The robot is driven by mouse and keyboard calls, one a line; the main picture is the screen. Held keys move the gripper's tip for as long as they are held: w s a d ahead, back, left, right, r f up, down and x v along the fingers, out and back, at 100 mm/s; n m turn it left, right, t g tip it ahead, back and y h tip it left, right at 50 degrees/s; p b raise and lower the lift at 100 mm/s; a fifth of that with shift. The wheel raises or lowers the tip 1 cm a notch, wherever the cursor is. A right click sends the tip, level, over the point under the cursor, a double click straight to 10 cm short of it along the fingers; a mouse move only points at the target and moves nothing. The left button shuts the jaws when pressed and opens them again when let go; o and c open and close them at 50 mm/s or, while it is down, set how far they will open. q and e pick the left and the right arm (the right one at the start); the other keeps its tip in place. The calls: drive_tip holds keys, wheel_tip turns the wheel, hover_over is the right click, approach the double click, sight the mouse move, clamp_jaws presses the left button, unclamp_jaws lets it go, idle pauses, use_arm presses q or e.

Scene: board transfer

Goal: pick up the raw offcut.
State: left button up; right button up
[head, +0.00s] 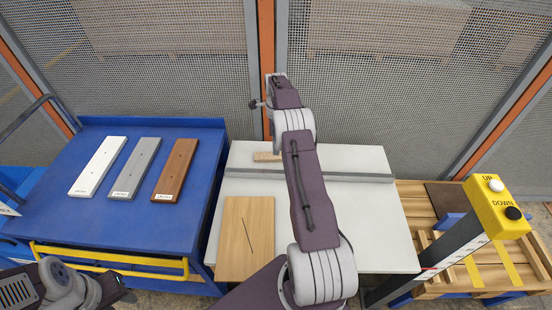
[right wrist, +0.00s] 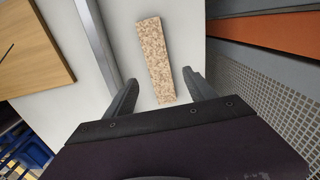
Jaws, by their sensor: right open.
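The raw offcut (head: 266,157) is a short, speckled chipboard strip. It lies on the white table behind the long grey rail, partly hidden by my right arm in the head view. In the right wrist view the offcut (right wrist: 154,58) lies ahead of my right gripper (right wrist: 160,77). The gripper's fingers are spread, one on each side of the offcut's near end, with gaps to both sides. Nothing is held. In the head view the right fingers are hard to make out at the arm's far end. My left gripper (head: 118,290) is at the lower left; its jaws are unclear.
A grey rail (head: 350,177) crosses the white table (head: 375,235). A wooden board (head: 245,215) with a dark line lies in front. White (head: 98,165), grey (head: 135,167) and brown (head: 176,169) boards lie on the blue cart (head: 60,220). Mesh fencing (head: 380,80) stands behind; a yellow button box (head: 495,208) stands right.

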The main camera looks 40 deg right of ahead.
wheel_tip(320, 180, down, 6)
drive_tip(key=shift+f, duration=0.15)
clamp_jaws()
wheel_tip(320, 180, up, 5)
drive_tip(key=shift+f, duration=0.15)
drive_tip(key=s+a+r, duration=0.5)
drive_tip(key=s+r, duration=0.1)
drive_tip(key=s, duration=0.4)
drive_tip(key=shift+s+r+b, duration=0.25)
drive_tip(key=shift+s+b, duration=0.1)
drive_tip(key=shift+b, duration=0.1)
